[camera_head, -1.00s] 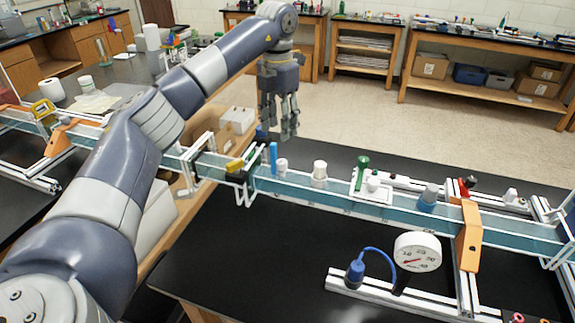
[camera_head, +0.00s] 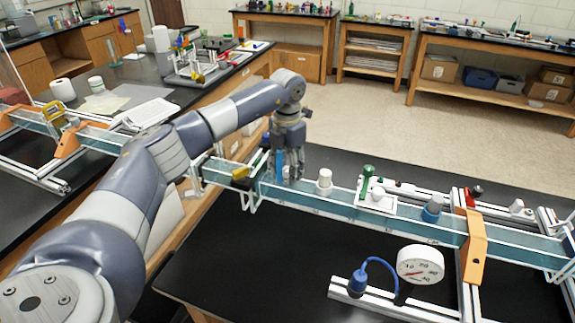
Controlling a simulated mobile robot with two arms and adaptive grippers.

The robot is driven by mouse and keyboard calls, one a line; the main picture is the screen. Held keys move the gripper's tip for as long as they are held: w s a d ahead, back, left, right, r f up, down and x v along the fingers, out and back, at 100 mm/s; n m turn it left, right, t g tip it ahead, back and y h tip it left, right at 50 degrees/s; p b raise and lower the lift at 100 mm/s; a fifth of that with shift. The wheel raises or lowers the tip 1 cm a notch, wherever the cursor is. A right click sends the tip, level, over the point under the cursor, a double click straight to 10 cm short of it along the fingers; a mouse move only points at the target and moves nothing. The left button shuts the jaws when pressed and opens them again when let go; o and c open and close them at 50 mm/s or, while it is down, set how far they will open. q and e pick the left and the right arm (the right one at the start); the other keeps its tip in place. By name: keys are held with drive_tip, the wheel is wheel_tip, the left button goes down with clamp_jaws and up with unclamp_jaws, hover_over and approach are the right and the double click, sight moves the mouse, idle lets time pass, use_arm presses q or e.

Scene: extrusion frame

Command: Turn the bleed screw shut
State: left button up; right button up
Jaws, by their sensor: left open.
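My left gripper (camera_head: 288,177) points down over the teal channel (camera_head: 333,203) of the extrusion frame, beside a blue upright post (camera_head: 279,165). It is open; I see nothing held. From this view I cannot tell whether the fingers touch anything, and they cover part of the channel. A white knob (camera_head: 324,181) stands on the channel just right of the gripper. A green-topped upright part (camera_head: 366,183) stands on a white plate farther right. I cannot tell which small fitting is the bleed screw. My right gripper is not in view.
A round gauge (camera_head: 420,264) and a blue fitting with a hose (camera_head: 357,284) sit at the front rail. An orange bracket (camera_head: 473,248) crosses the channel at right. A blue-and-white cap (camera_head: 432,209) stands near it. The black tabletop (camera_head: 250,270) in front is clear.

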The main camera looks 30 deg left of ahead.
use_arm(q)
drive_tip(key=shift+c, duration=0.5)
clamp_jaws()
